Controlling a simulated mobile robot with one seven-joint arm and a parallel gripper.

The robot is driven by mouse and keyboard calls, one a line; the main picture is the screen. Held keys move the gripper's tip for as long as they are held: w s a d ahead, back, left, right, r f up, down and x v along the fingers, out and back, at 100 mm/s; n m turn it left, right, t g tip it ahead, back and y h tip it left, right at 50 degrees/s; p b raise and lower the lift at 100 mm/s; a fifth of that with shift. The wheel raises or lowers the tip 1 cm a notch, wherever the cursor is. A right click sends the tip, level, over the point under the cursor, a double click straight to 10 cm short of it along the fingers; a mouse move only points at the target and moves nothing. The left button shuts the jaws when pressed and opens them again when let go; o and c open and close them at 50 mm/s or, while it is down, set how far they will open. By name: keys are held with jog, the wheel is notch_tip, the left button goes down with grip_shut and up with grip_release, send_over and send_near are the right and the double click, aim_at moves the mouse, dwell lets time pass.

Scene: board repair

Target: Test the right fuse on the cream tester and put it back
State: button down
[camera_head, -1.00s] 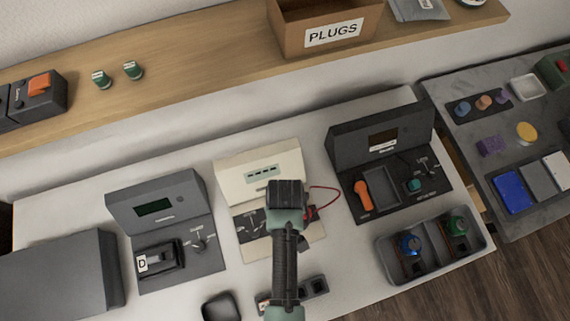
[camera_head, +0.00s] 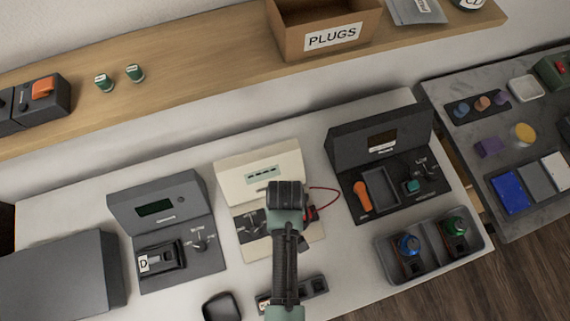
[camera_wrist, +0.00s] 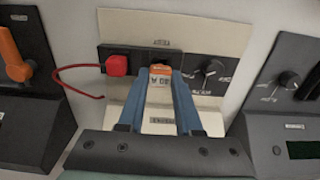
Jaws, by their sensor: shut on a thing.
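The cream tester (camera_head: 262,169) stands in the middle of the bench with a small display. My gripper's blue fingers (camera_wrist: 160,78) are shut on an orange-topped fuse (camera_wrist: 160,69) with a pale label. The fuse is at the dark strip of the tester, beside a red block (camera_wrist: 117,65) with a red lead. I cannot tell how deep it sits. A dial (camera_wrist: 213,72) is on the other side of the fuse. In the head view my wrist hides the fuse and fingers. The dark fuse holder (camera_head: 313,287) lies in front of the tester, partly hidden by my arm.
A grey meter (camera_head: 160,207) stands to the left and a dark unit with an orange lever (camera_head: 362,195) to the right. A tray (camera_head: 394,270) with blue and green knobbed parts is at the front right. A small dark dish (camera_head: 221,306) is near the front edge.

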jog(key=shift+f, duration=1.05)
dwell(1.9)
jog(key=shift+c, duration=1.1)
grip_release()
jog(key=shift+r, duration=0.25)
jog(key=shift+r+p, duration=0.3)
jog(key=shift+p, duration=0.05)
jog(key=shift+r+p, duration=1.05)
jog(key=shift+p, duration=0.15)
notch_tip(320, 180, up, 6)
jog(key=p, duration=0.6)
